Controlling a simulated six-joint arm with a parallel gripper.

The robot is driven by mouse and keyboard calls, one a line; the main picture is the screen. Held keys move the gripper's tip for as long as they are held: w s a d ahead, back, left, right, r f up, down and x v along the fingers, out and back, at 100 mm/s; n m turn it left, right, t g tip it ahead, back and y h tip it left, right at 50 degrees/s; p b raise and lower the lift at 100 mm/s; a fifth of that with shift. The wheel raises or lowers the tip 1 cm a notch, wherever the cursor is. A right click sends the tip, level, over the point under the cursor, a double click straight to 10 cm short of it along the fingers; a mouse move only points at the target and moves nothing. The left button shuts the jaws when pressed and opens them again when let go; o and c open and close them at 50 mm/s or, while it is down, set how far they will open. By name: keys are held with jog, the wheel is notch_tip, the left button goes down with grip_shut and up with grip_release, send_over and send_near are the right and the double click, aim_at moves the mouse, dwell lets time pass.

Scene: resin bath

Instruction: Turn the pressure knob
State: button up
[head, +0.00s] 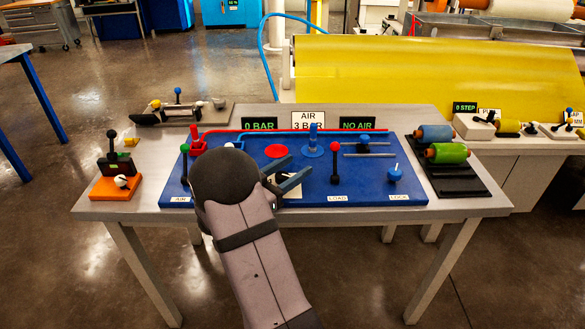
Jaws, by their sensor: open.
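My gripper (287,173) reaches over the blue panel (352,186) on the grey table, its two fingers apart and pointing right, with nothing seen between them. A white label with dark marks lies partly hidden by the fingers. I cannot make out a knob marked for pressure; my arm covers part of the panel's front. A blue knob (395,174) with a white pointer stands at the panel's right above the LOCK label. A display (259,123) reads 0 BAR, a sign (308,120) reads AIR 3 BAR, and another display (357,123) reads NO AIR.
A red-topped lever (335,160) stands by LOAD, and a green-topped lever (184,166) by AIR. A blue upright fitting (313,142) rises behind the fingers. An orange block (116,187) sits left; blue and green rollers (446,152) sit right.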

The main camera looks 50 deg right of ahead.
aim_at(282, 171)
jog(key=c, duration=1)
jog(key=shift+c, duration=0.2)
jog(key=shift+t, duration=0.3)
